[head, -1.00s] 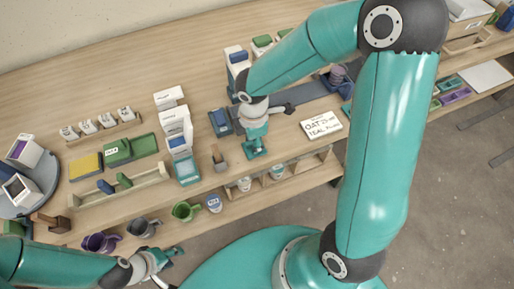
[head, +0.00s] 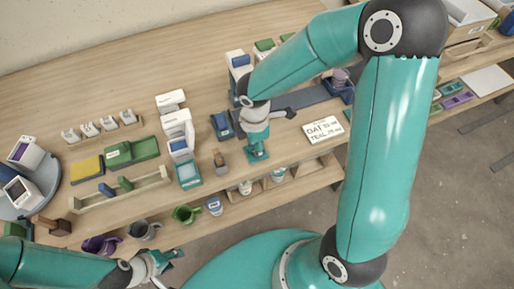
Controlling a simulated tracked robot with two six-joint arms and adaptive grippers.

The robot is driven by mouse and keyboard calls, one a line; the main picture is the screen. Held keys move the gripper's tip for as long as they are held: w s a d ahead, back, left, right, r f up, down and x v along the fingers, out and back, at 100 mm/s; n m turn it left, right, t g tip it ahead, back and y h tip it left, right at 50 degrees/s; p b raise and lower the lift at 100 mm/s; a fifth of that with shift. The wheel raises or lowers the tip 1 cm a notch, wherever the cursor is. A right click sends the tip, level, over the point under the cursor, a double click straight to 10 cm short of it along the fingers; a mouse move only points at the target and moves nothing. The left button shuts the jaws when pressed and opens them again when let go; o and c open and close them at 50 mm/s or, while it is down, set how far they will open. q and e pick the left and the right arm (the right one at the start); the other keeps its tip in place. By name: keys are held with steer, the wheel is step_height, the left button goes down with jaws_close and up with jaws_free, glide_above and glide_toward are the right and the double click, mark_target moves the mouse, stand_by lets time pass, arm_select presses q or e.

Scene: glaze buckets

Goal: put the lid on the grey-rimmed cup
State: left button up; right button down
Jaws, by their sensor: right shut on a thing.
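My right gripper (head: 257,154) points down over the front part of the bench, beside a small wooden block. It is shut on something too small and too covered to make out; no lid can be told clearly. Small white cups stand low at the bench front: one with a blue mark (head: 214,206), one to its right (head: 245,187) and another further right (head: 278,174). I cannot tell which has a grey rim. A grey mug (head: 143,231) stands between purple and green mugs. My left gripper (head: 170,267) is open and empty, in front of the mugs.
A white card (head: 323,130) lies right of my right gripper. White boxes (head: 178,125) and a blue container (head: 222,125) stand to its left. A wooden rack (head: 120,192) and green block (head: 132,152) are further left. The bench's back middle is clear.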

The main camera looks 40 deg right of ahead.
steer(key=shift+r+p, duration=1.85)
steer(key=shift+r, duration=0.45)
steer(key=shift+w+f, duration=0.1)
